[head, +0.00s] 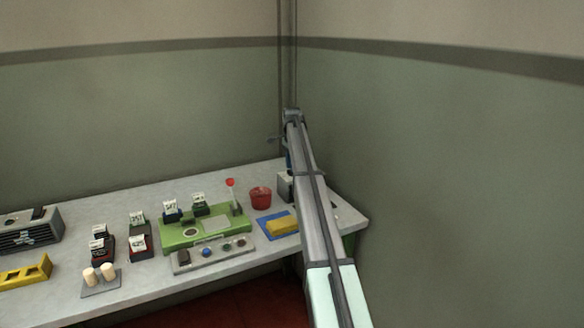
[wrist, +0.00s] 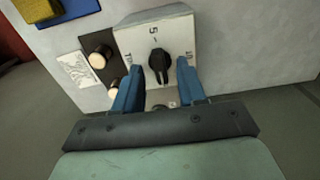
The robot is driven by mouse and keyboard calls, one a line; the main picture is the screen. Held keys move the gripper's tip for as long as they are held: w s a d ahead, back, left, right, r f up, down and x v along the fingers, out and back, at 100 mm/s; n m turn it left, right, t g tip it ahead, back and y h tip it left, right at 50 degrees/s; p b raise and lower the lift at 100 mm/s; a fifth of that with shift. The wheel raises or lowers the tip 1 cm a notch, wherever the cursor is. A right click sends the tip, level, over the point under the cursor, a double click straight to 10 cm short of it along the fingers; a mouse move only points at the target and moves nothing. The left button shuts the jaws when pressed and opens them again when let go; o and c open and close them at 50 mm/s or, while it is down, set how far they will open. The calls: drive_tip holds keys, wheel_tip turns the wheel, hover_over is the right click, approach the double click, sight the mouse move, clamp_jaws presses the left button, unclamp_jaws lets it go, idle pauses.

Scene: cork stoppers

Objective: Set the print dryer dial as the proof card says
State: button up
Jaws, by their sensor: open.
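The print dryer appears to be the pale box (wrist: 180,37) with a black dial knob (wrist: 160,66) on its face in the wrist view. A 5 is printed above the knob, and marks stand to its left and right. The knob's long part points down in the picture. My gripper (wrist: 160,85) is open, with one blue finger on each side of the knob's lower end; I cannot tell whether they touch it. In the head view the box (head: 285,188) is partly hidden behind my arm. A white card with dark marks (wrist: 78,69) lies left of the box, too small to read.
A yellow block on a blue mat (head: 265,233), a red cup (head: 260,197) and a green tray-like station (head: 176,240) stand left of the box. Several small cards in dark holders stand further left. Walls close in behind and to the right.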

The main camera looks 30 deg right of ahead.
wheel_tip(320, 180, up, 13)
idle(0.4)
idle(0.4)
